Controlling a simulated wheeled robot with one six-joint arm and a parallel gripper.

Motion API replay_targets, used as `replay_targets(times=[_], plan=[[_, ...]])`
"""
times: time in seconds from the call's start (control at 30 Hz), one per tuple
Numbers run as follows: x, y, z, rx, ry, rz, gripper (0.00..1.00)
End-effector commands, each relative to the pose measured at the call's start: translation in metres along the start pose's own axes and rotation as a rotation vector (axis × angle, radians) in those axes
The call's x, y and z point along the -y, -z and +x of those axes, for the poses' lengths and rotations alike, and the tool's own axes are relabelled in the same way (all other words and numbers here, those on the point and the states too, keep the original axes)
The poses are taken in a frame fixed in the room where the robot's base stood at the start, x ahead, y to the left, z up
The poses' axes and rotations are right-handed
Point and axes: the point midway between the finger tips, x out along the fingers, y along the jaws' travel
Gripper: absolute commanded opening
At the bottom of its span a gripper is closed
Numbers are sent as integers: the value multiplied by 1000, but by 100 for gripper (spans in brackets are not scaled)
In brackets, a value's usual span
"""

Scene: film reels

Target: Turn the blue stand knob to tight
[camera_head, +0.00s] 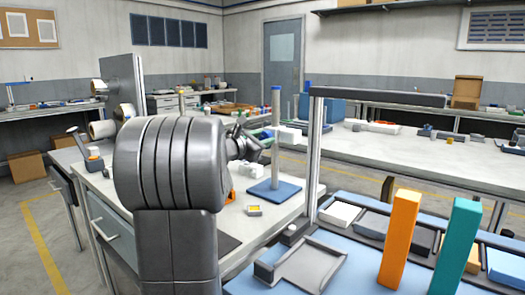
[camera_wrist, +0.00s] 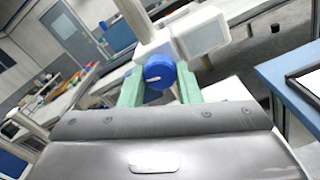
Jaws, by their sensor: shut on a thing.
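The blue stand knob (camera_wrist: 157,76) shows in the wrist view as a round knob with a short white mark on its face. It sits at a white clamp block (camera_wrist: 200,34) on a pale post. My gripper (camera_wrist: 160,84) has its two green fingers on either side of the knob, shut on it. In the head view the stand has a blue square base (camera_head: 273,192) and an upright post (camera_head: 275,140) with a blue top. My gripper (camera_head: 262,145) is beside the post there, and the knob is too hidden to make out. I see no tight marking.
A metal frame post (camera_head: 313,160) stands close right of the stand. A small yellow-topped box (camera_head: 254,210) lies near the base. Orange (camera_head: 399,240) and teal (camera_head: 457,247) blocks stand at the front right, beside a grey tray (camera_head: 305,268).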

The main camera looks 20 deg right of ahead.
Motion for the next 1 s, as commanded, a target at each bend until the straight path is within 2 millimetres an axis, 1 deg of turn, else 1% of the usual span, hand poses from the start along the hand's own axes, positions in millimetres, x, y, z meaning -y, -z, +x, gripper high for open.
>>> replay_targets(times=[0.03,0.2,0.4,0.6,1.0], plan=[[2,5,0,1,-1,36,8],[2,4,0,1,-1,151,8],[1,2,0,-1,0,245,8],[0,1,0,-1,0,291,7],[0,0,0,-1,1,303,8]])
